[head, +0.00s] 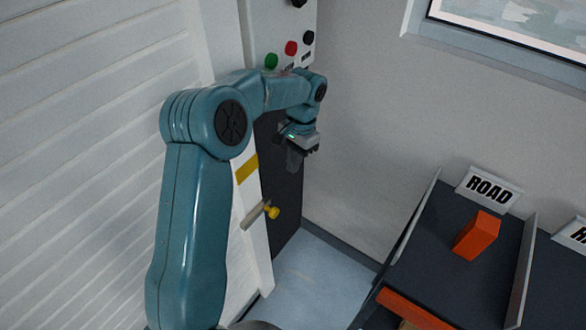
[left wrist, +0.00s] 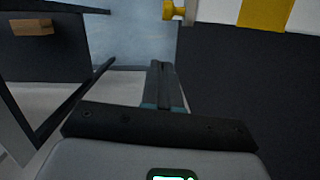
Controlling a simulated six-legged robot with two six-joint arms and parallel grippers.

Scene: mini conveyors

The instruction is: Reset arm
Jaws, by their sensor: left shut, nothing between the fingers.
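My left gripper (head: 296,158) hangs from my teal left arm in front of the dark panel, below the control box in the head view. Its fingers point down and are shut with nothing between them. The shut fingers also show in the left wrist view (left wrist: 165,85). My right gripper is not in either view.
A control box (head: 265,25) has green, red and black buttons. A lever with a yellow knob (head: 272,212) sticks out below my gripper. Bare floor (head: 315,275) lies between.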

